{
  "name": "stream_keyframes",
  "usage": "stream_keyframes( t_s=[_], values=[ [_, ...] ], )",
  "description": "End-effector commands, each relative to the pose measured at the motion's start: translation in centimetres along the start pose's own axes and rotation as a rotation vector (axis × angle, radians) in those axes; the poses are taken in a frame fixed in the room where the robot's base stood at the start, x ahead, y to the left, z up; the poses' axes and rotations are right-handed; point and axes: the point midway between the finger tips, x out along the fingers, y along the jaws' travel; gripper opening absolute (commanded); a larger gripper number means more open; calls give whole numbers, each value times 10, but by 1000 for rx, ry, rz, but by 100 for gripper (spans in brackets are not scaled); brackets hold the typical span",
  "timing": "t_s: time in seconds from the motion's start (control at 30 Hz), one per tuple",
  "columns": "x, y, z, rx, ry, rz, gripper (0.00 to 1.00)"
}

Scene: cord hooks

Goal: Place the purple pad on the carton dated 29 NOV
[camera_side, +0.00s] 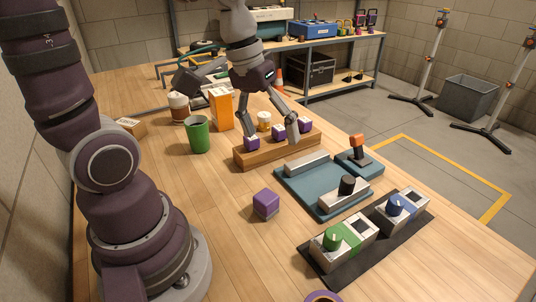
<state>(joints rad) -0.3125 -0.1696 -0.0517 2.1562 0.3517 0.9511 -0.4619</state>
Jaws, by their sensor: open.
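My gripper (269,132) is open above a long wooden block (282,149), its two fingers spread apart. Small purple pieces with pale tops, a left one (252,143), a middle one (279,132) and a right one (303,126), sit along this block between or near the fingers. I cannot tell whether the fingers touch any of them. A separate purple cube (266,204) lies on the table in front. I cannot tell which purple thing is the pad. A small brown carton (130,127) stands at the left; its date is not readable. An orange box (221,109) stands upright behind.
A green cup (197,135) and a brown-and-white jar (179,107) stand left of the block. A teal tray (290,187) with fixtures and a black mat (405,234) with switch units lie at right. The table front left of the purple cube is clear.

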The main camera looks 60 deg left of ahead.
Motion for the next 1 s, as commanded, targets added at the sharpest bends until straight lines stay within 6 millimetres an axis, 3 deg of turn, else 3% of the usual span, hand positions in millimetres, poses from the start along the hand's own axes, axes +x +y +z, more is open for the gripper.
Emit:
stream_keyframes(
  t_s=[0.23, 0.5, 0.77, 1.0],
  values=[
    [61, -30, -32, -579, -378, 162, 74],
    [120, -79, -24, -1160, -768, 430, 74],
    [140, -93, -8, -1369, -926, 565, 74],
    [154, -71, -1, -1373, -935, 564, 74]
  ],
)
